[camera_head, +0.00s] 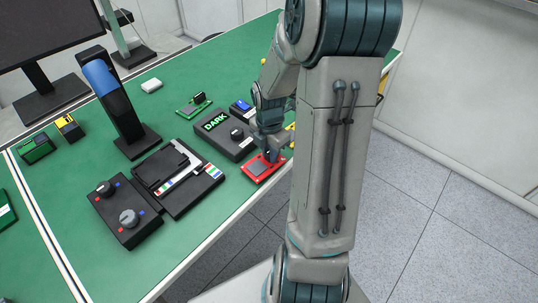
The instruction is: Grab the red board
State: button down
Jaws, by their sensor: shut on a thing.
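The red board (256,170) lies at the front edge of the green table, right of the black fixture. It is a small flat red piece with a grey patch on it. My gripper (272,156) is over its right part, pointing down, and is shut on it. The fingertips are small and partly hidden by the board and my wrist. The board seems at table height; I cannot tell whether it is lifted.
A black box with a green "DARK" display (222,133) stands just behind the board. A black fixture with coloured strips (180,180) and a black knob box (125,212) lie to the left. A green board (193,105) lies farther back. My arm hides the table's right part.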

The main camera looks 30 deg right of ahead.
notch_tip(320, 180, up, 3)
jog(key=shift+f, duration=0.1)
jog(key=s+d+r, duration=0.7)
jog(key=d, duration=0.2)
jog(key=shift+s+b, duration=0.2)
jog(key=shift+b, duration=0.1)
